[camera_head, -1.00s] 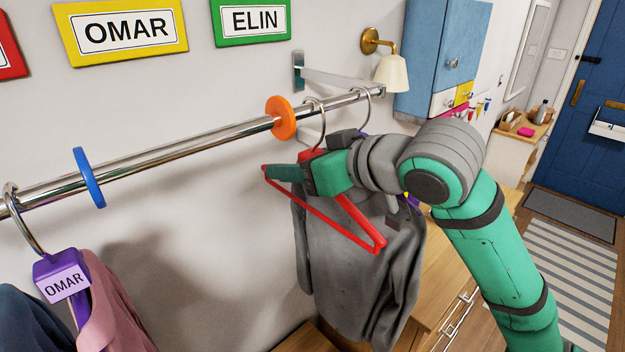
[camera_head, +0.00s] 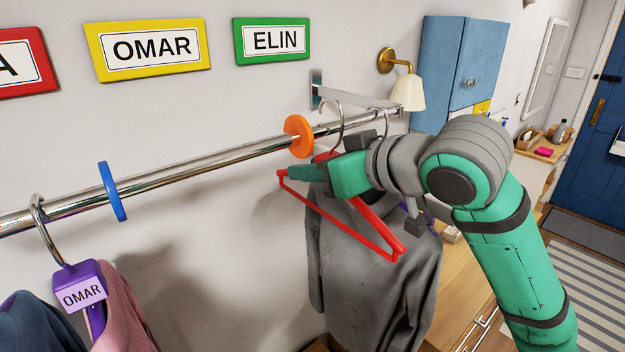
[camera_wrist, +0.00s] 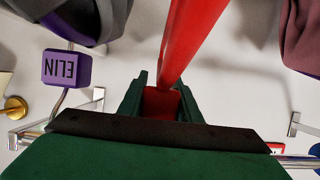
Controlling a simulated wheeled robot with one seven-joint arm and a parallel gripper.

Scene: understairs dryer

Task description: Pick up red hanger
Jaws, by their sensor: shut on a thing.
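The red hanger (camera_head: 340,228) is an empty triangular hanger, high beside the rail in the head view. It also shows in the wrist view (camera_wrist: 192,40), running up from between my fingers. My gripper (camera_head: 312,172) is shut on it near its top; the wrist view shows the gripper's fingers (camera_wrist: 160,103) on either side of red. A metal hook rises above my gripper, its top standing clearly higher than the rail (camera_head: 215,157). My gripper hides where hook and hanger join, and I cannot tell whether the hook still touches the rail.
A grey garment (camera_head: 365,290) hangs close behind the red hanger, and a purple ELIN tag (camera_wrist: 66,68) is near my fingers. An orange ring (camera_head: 298,134) and a blue ring (camera_head: 112,191) sit on the rail. A purple OMAR hanger (camera_head: 80,285) with clothes hangs left. The rail between the rings is empty.

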